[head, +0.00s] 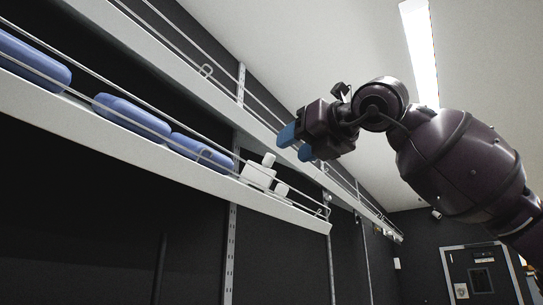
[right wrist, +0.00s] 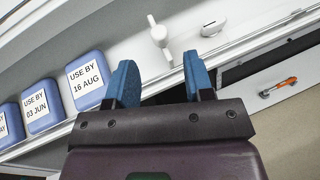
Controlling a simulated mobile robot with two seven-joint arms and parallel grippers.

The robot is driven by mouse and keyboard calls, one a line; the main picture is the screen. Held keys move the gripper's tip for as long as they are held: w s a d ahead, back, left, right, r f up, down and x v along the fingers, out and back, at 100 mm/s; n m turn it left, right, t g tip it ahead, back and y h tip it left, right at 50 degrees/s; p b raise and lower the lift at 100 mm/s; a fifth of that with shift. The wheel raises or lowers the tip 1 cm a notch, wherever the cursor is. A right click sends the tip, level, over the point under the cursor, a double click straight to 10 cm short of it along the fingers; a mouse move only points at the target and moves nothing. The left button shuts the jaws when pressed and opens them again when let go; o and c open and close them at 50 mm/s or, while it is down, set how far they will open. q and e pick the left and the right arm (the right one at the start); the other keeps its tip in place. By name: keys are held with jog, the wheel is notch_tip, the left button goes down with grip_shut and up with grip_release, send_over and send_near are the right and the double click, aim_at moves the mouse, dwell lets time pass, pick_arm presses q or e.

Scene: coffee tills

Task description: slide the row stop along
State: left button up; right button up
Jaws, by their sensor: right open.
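A white piece with an upright knob, apparently the row stop (head: 258,175), stands on the shelf just right of the row of blue tubs (head: 196,148). It also shows in the right wrist view (right wrist: 159,34), beyond my fingertips and apart from them. My right gripper (head: 296,143) is open and empty, with blue fingers, up and to the right of the stop in the head view. In the right wrist view the gripper (right wrist: 160,75) has a clear gap between its fingers. The nearest tub (right wrist: 87,79) reads "USE BY 16 AUG". My left gripper is out of view.
A smaller white piece (head: 282,190) sits right of the stop; it shows in the right wrist view too (right wrist: 213,27). A wire rail (head: 312,203) runs along the shelf's front. Another shelf (head: 200,85) is above. An orange-handled item (right wrist: 278,88) lies on a pale surface.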

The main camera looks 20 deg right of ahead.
aim_at(272, 157)
jog(key=x, duration=0.7)
jog(key=shift+p, duration=0.3)
jog(key=shift+s, duration=0.1)
grip_shut()
